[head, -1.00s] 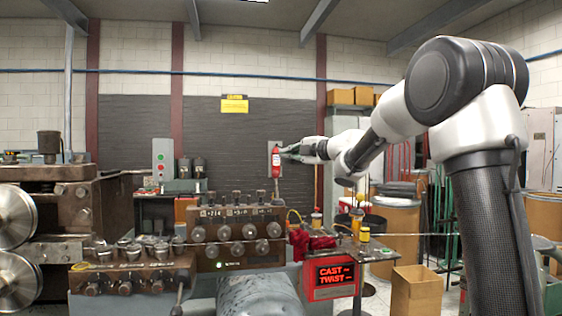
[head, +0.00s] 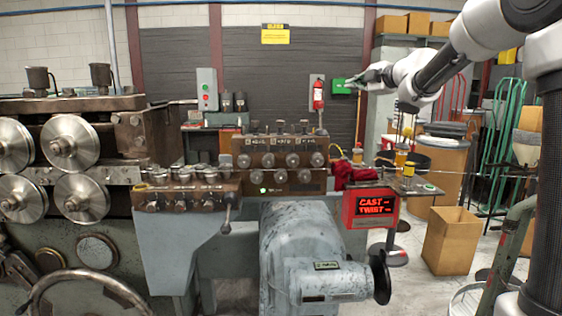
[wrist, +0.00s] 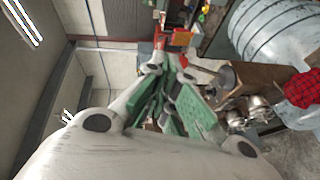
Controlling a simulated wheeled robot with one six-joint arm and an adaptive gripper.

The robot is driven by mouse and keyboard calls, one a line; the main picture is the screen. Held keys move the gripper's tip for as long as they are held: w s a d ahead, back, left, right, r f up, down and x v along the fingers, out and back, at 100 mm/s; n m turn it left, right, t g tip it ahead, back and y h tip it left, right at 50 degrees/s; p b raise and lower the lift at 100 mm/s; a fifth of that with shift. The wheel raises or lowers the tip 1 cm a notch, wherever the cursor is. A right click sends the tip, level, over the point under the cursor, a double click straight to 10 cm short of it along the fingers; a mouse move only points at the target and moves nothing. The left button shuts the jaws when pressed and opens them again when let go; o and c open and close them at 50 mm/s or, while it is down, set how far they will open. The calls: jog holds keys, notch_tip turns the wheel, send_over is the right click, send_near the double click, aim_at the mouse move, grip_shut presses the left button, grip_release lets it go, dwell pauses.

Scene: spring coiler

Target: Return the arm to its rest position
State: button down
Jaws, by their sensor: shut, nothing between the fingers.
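My gripper (head: 357,80) is in the upper right of the head view, at the end of my raised arm, pointing left. It appears right of the red fire extinguisher (head: 318,95) and above the spring coiler's right end. In the wrist view my gripper (wrist: 166,72) shows its green finger pads close together, with nothing held between them. The spring coiler (head: 320,240) fills the left and middle of the head view. My arm comes in from the right edge.
A red CAST/TWIST display (head: 371,207) stands at the coiler's right end, near a small bench with yellow bottles. A cardboard box (head: 452,240) stands on the floor, with brown drums (head: 440,165) behind it. A thin wire runs right from the coiler.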

jog(key=s+d+f+m+g+h, duration=0.25)
jog(key=d+f+m+h, duration=0.35)
jog(key=d+f+m, duration=0.3)
jog(key=s+d+f+m+g+h, duration=0.2)
jog(key=s+d+f, duration=0.1)
jog(key=s, duration=0.3)
jog(key=s+d+f+m+g+h, duration=0.1)
jog(key=s+d+f+m, duration=0.25)
jog(key=s, duration=0.25)
jog(key=s+a+f+m+g+y, duration=0.1)
jog(key=s+a+f+m, duration=0.1)
jog(key=s, duration=0.8)
jog(key=s+a+f+m+g, duration=0.2)
jog(key=s+a+f, duration=0.1)
jog(key=s, duration=0.8)
jog(key=s+a+f+m+g+y, duration=0.1)
jog(key=s+a+f+m+g, duration=0.1)
jog(key=s, duration=0.9)
jog(key=shift+s+a+f+y, duration=0.25)
jog(key=shift+a+f+y, duration=0.1)
jog(key=shift+f, duration=0.55)
